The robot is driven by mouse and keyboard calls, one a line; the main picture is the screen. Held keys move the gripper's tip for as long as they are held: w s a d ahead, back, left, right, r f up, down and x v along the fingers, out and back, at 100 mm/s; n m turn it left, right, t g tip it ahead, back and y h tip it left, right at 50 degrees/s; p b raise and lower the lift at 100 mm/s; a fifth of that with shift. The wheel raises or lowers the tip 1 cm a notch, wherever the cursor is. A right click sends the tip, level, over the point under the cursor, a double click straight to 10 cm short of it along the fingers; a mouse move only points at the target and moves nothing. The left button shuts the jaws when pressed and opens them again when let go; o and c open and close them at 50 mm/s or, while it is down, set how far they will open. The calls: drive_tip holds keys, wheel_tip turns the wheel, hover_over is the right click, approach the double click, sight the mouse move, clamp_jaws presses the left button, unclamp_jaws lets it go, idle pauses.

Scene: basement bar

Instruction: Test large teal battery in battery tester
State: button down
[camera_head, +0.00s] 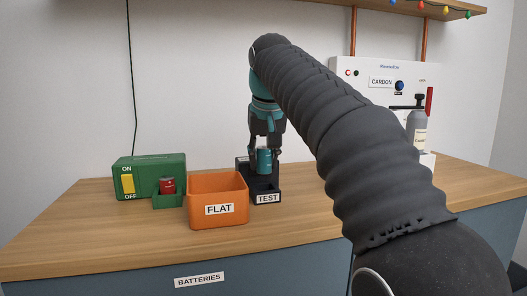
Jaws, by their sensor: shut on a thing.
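A teal battery (264,161) stands upright between the fingers of my gripper (265,155). My gripper points down and is shut on it. The battery is over the dark battery tester (266,187) labelled TEST. Its lower end is close to or inside the tester; I cannot tell whether it touches the contacts. Part of the tester's back is hidden by my gripper and the battery.
An orange bin (217,209) labelled FLAT stands left of the tester. Farther left is a green box (148,174) with a yellow ON/OFF switch, and a red battery (167,186) in a green holder. A white carbonation machine (377,82) stands right, partly behind my arm.

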sight(264, 185)
drive_tip(key=shift+s+f+b, duration=0.1)
drive_tip(key=shift+f+b, duration=1.35)
drive_tip(key=shift+f, duration=1.85)
drive_tip(key=c, duration=0.8)
unclamp_jaws()
drive_tip(key=shift+o, duration=0.4)
drive_tip(key=shift+d+f, duration=0.1)
drive_tip(key=shift+r, duration=0.4)
drive_tip(key=v, duration=1.2)
drive_tip(key=shift+d+r, duration=0.2)
drive_tip(key=shift+r, duration=0.15)
